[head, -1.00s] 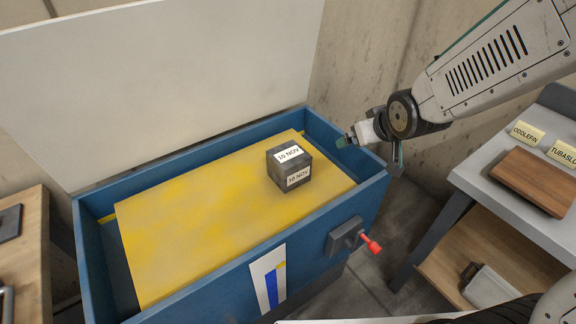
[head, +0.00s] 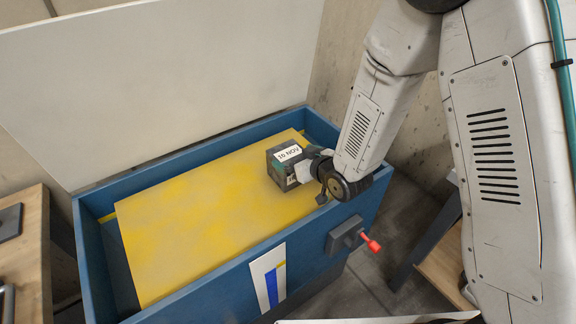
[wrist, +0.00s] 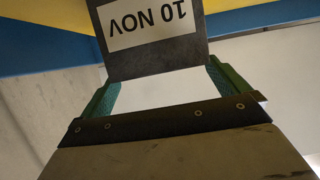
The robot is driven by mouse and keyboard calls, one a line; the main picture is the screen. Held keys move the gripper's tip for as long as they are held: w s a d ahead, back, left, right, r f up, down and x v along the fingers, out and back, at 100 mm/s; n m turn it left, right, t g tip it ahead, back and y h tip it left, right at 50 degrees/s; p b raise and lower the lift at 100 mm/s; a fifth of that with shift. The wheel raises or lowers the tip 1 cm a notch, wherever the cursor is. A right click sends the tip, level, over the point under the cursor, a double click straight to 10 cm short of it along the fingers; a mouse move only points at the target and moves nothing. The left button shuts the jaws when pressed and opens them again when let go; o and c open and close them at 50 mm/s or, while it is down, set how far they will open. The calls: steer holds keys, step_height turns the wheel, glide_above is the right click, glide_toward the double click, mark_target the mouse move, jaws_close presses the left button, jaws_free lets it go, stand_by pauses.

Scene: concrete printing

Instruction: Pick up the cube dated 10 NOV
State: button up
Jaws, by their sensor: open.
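The dark grey cube (head: 283,161) with white labels reading 10 NOV sits on the yellow board (head: 190,215) inside the blue bin. My gripper (head: 302,168) is at the cube's right side in the head view and hides part of its front label. In the wrist view the cube (wrist: 155,45) is straight ahead, its label upside down. The open green-padded fingers (wrist: 162,90) reach toward the cube's near edge, one on each side. I cannot tell whether they touch it.
The blue bin wall (head: 230,270) rises around the board, with a red-knobbed lever (head: 372,245) on its front. A pale raised panel (head: 170,85) stands behind the bin. A wooden table (head: 30,250) is at left. The board left of the cube is clear.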

mark_target(288, 152)
steer(key=x, duration=0.4)
steer(key=shift+a, duration=0.1)
steer(key=c, duration=1.3)
steer(key=shift+r, duration=0.15)
steer(key=c, duration=0.5)
steer(key=shift+o, duration=0.2)
steer(key=shift+w, duration=0.1)
